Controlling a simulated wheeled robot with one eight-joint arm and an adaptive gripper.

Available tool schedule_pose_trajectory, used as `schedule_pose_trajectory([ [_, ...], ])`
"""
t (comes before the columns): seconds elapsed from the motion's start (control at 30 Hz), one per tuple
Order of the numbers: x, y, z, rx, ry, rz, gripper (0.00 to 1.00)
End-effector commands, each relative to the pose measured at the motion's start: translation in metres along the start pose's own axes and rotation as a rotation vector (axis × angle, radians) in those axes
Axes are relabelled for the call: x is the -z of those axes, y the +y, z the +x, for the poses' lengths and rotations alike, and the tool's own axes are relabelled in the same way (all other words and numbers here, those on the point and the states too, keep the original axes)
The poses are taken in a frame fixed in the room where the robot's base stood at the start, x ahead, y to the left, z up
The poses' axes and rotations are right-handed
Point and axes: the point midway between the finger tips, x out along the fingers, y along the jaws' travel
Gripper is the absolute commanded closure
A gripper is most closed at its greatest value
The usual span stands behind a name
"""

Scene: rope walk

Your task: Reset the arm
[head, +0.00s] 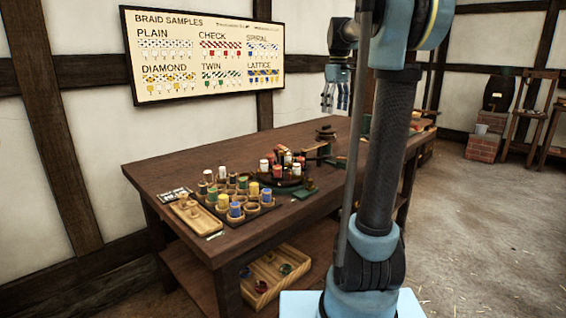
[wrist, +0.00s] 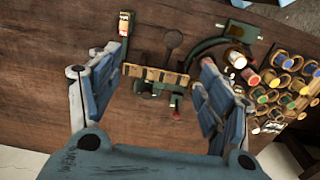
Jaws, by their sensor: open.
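My arm rises at the right of the head view and bends over the back of the table. My gripper (head: 336,97) hangs above the far part of the wooden table (head: 165,163), clear of it. In the wrist view the gripper (wrist: 160,95) has its two blue fingers spread wide with nothing held between them. Below and beyond the fingers lies a dark green metal device with a wooden toothed bar (wrist: 155,74). My upright arm link hides part of the table in the head view.
A rack of coloured bobbins (head: 262,207) and a wooden tray (head: 197,218) sit at the table's near left. A round stand of bobbins (head: 285,179) is behind them. A crate (head: 272,275) is on the lower shelf. A braid samples board (head: 205,52) hangs on the wall. Open floor lies right.

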Motion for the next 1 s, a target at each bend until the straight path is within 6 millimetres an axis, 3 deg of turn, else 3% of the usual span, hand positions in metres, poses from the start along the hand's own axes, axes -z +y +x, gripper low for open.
schedule_pose_trajectory([
  [0.27, -0.032, -0.032, 0.019, -0.015, 0.016, 0.08, 0.28],
  [0.47, -0.07, -0.07, 0.049, -0.03, 0.037, 0.182, 0.28],
  [0.77, -0.128, -0.129, 0.111, -0.049, 0.072, 0.346, 0.28],
  [1.0, -0.173, -0.172, 0.171, -0.061, 0.104, 0.477, 0.28],
])
